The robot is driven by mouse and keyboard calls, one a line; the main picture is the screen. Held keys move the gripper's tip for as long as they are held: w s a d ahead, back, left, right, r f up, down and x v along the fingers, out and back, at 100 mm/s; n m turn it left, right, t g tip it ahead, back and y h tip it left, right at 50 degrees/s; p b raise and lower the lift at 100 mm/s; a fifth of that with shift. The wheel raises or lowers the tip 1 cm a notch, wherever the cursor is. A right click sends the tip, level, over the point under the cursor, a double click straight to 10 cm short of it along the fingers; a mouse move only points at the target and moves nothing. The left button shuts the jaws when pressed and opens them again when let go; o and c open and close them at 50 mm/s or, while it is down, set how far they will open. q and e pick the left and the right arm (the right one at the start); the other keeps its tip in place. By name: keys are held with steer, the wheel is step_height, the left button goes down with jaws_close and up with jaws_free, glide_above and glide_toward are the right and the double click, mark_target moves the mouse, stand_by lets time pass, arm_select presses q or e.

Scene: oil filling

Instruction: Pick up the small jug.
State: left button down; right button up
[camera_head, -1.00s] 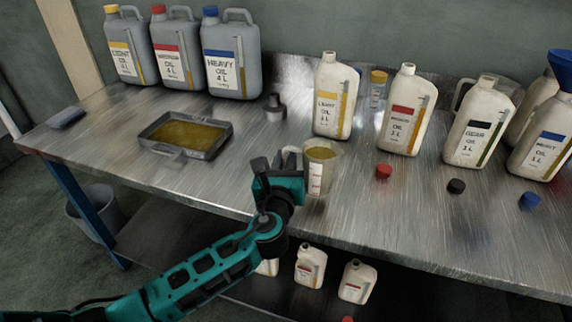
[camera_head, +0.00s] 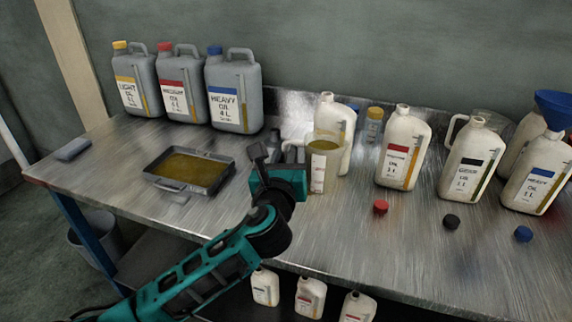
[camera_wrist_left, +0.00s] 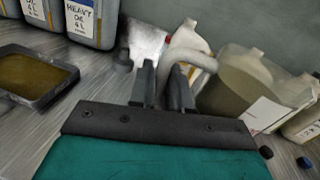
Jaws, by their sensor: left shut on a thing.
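The small jug (camera_head: 320,168) is a clear measuring jug with yellow-brown oil in it and a white label strip. It is upright and looks raised above the bench, covering much of the light oil bottle behind it. My left gripper (camera_head: 291,153) is at the jug's left side, shut on its handle. In the left wrist view the two fingers (camera_wrist_left: 164,88) are at the pale curved handle, and the jug body (camera_wrist_left: 232,88) is to their right. My right gripper is not in view.
The oil tray (camera_head: 149,173) lies to the left on the metal bench (camera_head: 330,230). Grey canisters (camera_head: 233,95) stand at the back left. White oil bottles (camera_head: 403,150) stand to the right. Red, black and blue caps (camera_head: 380,207) lie in front of them. Small bottles (camera_head: 310,297) are below.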

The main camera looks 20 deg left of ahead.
arm_select(q)
steer(key=shift+r+p, duration=0.55)
steer(key=shift+r, duration=1.8)
steer(key=shift+s+r, duration=0.1)
steer(key=shift+s, duration=0.05)
